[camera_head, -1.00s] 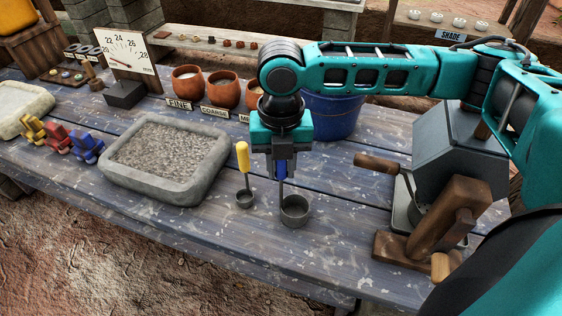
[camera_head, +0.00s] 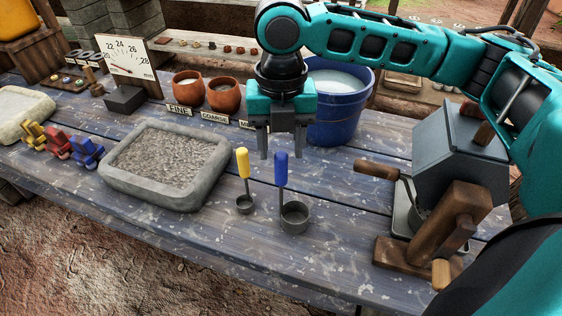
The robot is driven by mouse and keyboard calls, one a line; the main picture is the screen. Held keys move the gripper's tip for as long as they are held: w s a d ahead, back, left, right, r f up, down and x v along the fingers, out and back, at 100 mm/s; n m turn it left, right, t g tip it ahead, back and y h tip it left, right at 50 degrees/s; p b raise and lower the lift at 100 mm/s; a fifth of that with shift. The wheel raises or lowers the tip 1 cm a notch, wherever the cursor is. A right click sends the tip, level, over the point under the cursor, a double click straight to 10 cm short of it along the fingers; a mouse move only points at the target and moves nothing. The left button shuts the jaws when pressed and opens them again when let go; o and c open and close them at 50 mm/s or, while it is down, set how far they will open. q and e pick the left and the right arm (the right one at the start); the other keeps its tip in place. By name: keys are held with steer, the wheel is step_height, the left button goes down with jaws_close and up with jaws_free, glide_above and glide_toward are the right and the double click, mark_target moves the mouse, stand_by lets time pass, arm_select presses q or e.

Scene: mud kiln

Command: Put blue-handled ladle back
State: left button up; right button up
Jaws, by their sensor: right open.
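The blue-handled ladle (camera_head: 282,172) stands upright on the table, its grey cup (camera_head: 295,216) resting on the planks and its blue handle pointing up. A smaller yellow-handled ladle (camera_head: 243,165) stands just left of it, apart from it. My right gripper (camera_head: 283,143) is open and empty, fingers pointing down, just above and behind the top of the blue handle. My left gripper is not in view.
A blue bucket (camera_head: 338,118) of pale liquid stands behind my right gripper. A stone tray of gravel (camera_head: 180,195) lies left of the ladles. A wooden-handled crank machine (camera_head: 455,215) stands right. Clay pots (camera_head: 224,97) are at the back. Table between ladles and machine is clear.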

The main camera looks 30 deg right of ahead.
step_height(320, 180, up, 6)
steer(key=shift+f, duration=0.25)
stand_by(0.5)
